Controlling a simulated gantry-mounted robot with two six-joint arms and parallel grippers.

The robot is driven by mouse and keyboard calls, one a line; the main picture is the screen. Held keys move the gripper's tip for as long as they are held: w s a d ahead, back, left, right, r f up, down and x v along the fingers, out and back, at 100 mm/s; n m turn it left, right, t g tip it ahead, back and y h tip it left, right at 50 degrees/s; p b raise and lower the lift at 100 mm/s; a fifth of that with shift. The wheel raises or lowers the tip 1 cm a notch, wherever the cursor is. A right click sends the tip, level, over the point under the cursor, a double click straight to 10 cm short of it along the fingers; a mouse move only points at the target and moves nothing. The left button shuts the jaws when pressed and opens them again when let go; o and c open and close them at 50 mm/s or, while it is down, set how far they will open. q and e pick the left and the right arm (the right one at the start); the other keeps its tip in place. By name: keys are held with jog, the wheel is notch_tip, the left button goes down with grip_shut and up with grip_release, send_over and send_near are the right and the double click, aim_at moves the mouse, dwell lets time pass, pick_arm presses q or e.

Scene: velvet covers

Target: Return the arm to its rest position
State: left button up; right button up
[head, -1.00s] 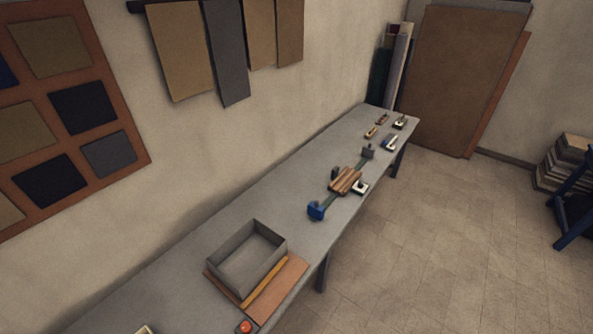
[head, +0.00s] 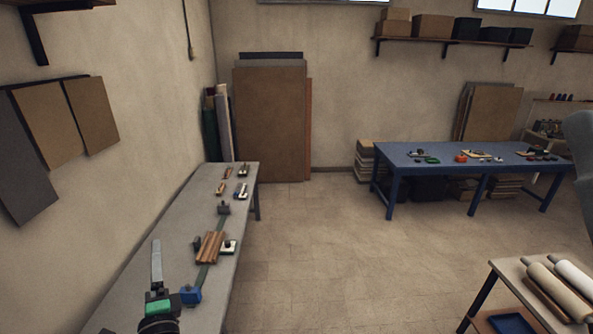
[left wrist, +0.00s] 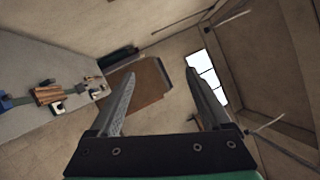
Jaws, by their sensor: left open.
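My left gripper (head: 156,243) is at the lower left of the head view, pointing up in the picture over the grey workbench (head: 135,270). Its fingers show nearly edge-on there. In the left wrist view my left gripper (left wrist: 160,78) has its two fingers wide apart with nothing between them. Beyond the fingers are the wall, the leaning brown boards (left wrist: 145,85) and a bright window (left wrist: 204,72). My right gripper does not show in any view.
A blue clamp (head: 190,294) and a stack of brown wood strips (head: 209,247) lie on the bench near my left gripper, with small tools (head: 241,190) farther along. A blue table (head: 400,160) with items stands at the back right. A rack with rolls (head: 553,292) is at the lower right. The floor between is clear.

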pick_arm(q)
jog(key=s+d+r+n+t, duration=0.15)
jog(key=s+r+n, duration=0.25)
jog(key=r, duration=0.6)
jog(key=s+d+r+n+t+y, duration=0.1)
jog(key=s+d+r+n, duration=0.3)
jog(key=r, duration=0.5)
jog(key=s+d+r+n+t, duration=0.1)
jog(key=s+r+n+t, duration=0.3)
jog(key=r, duration=0.6)
jog(key=s+d+r+n+t+h, duration=0.2)
jog(key=s+d+r+h, duration=0.4)
jog(key=h, duration=0.6)
jog(key=s+d, duration=0.2)
jog(key=s, duration=0.1)
jog(key=shift+s+r+n+h+p, duration=0.25)
jog(key=shift+r+n+h+p, duration=0.05)
jog(key=shift+n+h+p, duration=0.1)
